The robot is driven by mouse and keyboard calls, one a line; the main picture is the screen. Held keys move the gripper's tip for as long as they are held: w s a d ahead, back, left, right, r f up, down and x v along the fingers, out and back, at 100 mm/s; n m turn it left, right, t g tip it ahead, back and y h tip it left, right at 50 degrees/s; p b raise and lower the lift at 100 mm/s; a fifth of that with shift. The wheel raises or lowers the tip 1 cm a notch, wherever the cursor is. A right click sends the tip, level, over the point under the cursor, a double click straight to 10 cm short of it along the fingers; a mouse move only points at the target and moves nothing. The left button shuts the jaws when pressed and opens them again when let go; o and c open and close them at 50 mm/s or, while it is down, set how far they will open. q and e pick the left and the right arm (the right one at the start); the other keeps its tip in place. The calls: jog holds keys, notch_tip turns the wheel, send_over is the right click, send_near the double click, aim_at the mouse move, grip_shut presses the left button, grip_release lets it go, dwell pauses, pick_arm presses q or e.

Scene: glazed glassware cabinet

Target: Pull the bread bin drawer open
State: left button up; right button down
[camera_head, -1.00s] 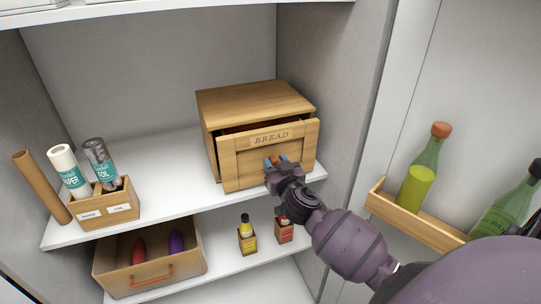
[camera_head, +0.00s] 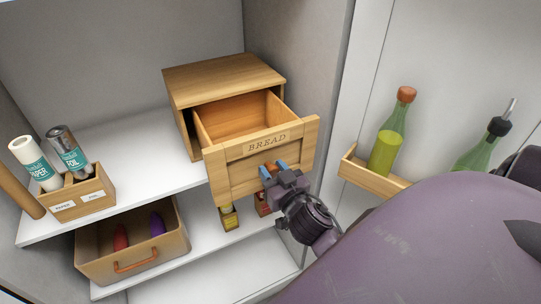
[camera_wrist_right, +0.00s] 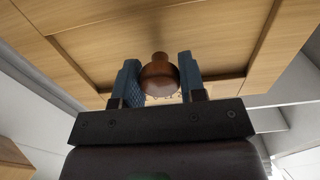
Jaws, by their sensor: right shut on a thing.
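The wooden bread bin (camera_head: 222,76) stands on the upper shelf. Its drawer, with the front (camera_head: 262,158) lettered BREAD, is pulled well out past the shelf edge, and its inside looks empty. My right gripper (camera_head: 273,171) is at the lower middle of the drawer front. In the right wrist view, the brown round knob (camera_wrist_right: 159,76) sits between the two blue fingers of that gripper (camera_wrist_right: 160,82), and the gripper is shut on it. The knob is mostly hidden in the head view. My left gripper is not in view.
A paper-and-foil box (camera_head: 82,195) stands at the left of the shelf. Below are an open bin (camera_head: 152,254) with red and purple things and two small bottles, partly hidden by the drawer. A door rack (camera_head: 369,177) with bottles is at the right.

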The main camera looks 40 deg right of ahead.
jog(key=c, duration=0.7)
grip_release()
jog(key=shift+s+a+f, duration=0.1)
jog(key=shift+s+a, duration=0.05)
jog(key=shift+s, duration=0.45)
jog(key=b+v, duration=0.1)
jog(key=v, duration=0.8)
jog(key=shift+s+b, duration=0.3)
jog(key=shift+b, duration=0.05)
